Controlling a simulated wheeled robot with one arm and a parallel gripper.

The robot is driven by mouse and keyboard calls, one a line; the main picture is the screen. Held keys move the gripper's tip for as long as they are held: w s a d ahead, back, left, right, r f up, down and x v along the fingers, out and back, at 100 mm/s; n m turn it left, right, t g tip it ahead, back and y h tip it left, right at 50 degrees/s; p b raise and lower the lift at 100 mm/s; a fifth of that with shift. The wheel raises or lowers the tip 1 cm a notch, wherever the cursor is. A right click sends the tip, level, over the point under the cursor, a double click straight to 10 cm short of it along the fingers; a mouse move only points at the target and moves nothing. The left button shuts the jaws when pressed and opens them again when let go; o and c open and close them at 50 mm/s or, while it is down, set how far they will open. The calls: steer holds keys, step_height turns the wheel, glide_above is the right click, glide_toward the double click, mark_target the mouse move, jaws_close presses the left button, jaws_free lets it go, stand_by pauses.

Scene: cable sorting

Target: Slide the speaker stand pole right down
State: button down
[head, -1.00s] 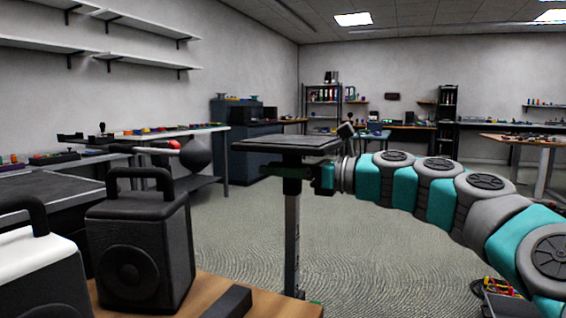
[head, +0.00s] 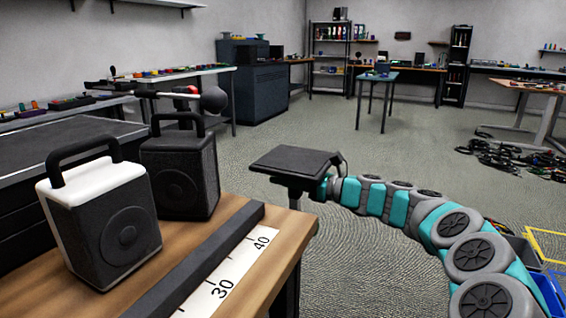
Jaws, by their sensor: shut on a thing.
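The speaker stand's flat black top plate (head: 297,161) is in the middle of the head view, just beyond the table's right corner. Only a short piece of its pole (head: 294,201) shows under the plate; the rest is hidden behind the table. My gripper (head: 312,188) is at the pole just below the plate, coming from the right, and is shut on it. Its fingers are mostly hidden under the plate.
A wooden table (head: 285,255) in front carries a white speaker (head: 103,222), a black speaker (head: 182,172), a dark bar (head: 205,262) and a ruler strip (head: 235,272). Open floor lies beyond the stand. Tangled cables (head: 512,160) lie at right.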

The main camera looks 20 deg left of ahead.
steer(key=shift+f, duration=1.3)
steer(key=shift+c, duration=2.4)
jaws_free()
steer(key=d, duration=0.7)
steer(key=shift+s+d, duration=0.3)
steer(key=shift+d, duration=0.1)
